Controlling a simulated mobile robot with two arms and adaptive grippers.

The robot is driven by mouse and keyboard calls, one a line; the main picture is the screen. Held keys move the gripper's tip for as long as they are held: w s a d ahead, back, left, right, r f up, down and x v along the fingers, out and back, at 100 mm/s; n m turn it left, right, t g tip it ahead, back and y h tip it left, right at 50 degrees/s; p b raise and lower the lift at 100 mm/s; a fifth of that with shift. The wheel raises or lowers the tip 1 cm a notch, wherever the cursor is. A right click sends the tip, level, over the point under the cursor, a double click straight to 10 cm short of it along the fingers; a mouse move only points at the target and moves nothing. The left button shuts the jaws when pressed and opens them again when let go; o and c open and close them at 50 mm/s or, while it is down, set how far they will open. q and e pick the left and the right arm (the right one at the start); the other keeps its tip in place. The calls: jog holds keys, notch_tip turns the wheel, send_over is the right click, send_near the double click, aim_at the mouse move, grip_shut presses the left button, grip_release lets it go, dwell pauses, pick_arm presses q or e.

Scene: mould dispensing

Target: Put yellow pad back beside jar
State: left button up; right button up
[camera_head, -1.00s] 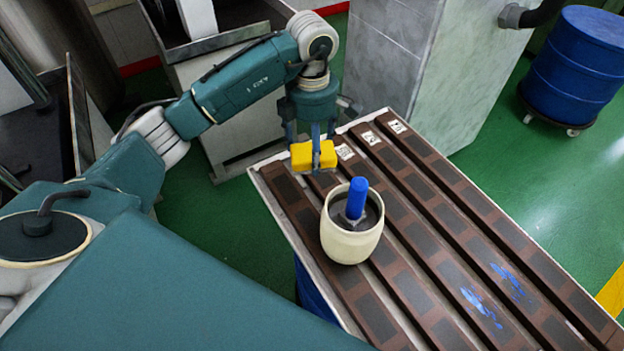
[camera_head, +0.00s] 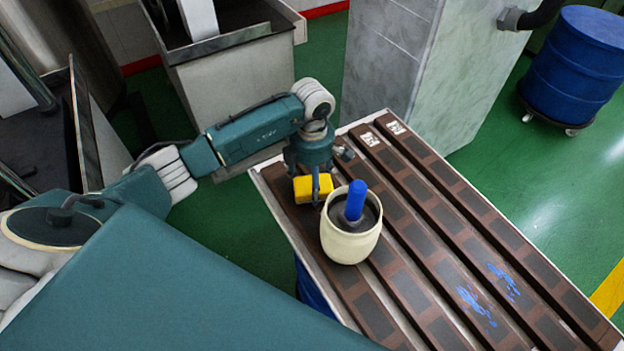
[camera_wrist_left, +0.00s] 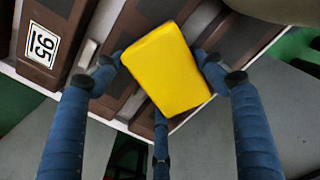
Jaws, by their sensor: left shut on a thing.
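The yellow pad (camera_head: 312,188) is a small block held low over the brown slats, close to the jar's left rear side in the head view. The cream jar (camera_head: 350,244) stands upright on the slats, with a blue handle (camera_head: 355,201) sticking up out of its dark inside. My left gripper (camera_head: 315,196) points down and is shut on the pad. In the left wrist view the pad (camera_wrist_left: 166,70) sits between the blue fingers. Whether the pad touches the slats cannot be told. My right gripper is not in view.
The slatted table (camera_head: 440,220) has long brown bars with gaps, number labels at the far end and blue smears (camera_head: 478,305) at the right. A grey pillar (camera_head: 410,70) stands behind it. A blue drum (camera_head: 580,65) is at the far right.

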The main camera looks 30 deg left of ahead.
pick_arm(q)
jog(key=shift+f+b, duration=0.4)
jog(key=o, duration=1)
jog(key=shift+r, duration=0.15)
jog(key=shift+r+p, duration=0.35)
jog(key=shift+p, duration=0.15)
jog(key=shift+w+r, duration=0.1)
jog(key=shift+r, duration=0.2)
notch_tip(320, 180, up, 11)
jog(key=b, duration=0.3)
jog(key=shift+r, duration=0.15)
